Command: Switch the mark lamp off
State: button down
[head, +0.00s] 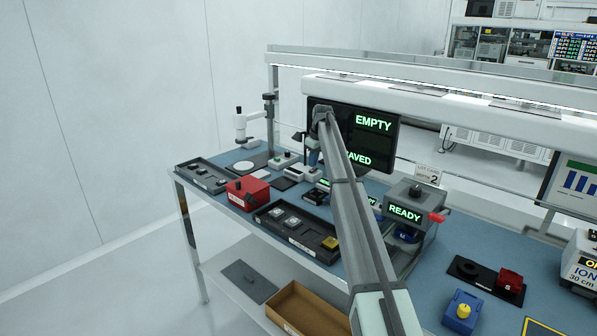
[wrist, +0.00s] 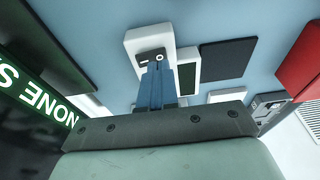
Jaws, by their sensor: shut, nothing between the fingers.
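In the head view my gripper (head: 314,156) is low over the back of the bench, beside small white devices (head: 299,172), partly hidden by my arm.
A dark monitor (head: 387,141) stands behind my arm. A red box (head: 247,192) and a black tray (head: 275,232) lie at the front left. A grey READY unit (head: 405,211) stands to the right. A dark flat pad (wrist: 226,58) lies right of the white box.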

notch_tip(320, 180, up, 5)
jog(key=shift+r, duration=0.1)
dwell(0.6)
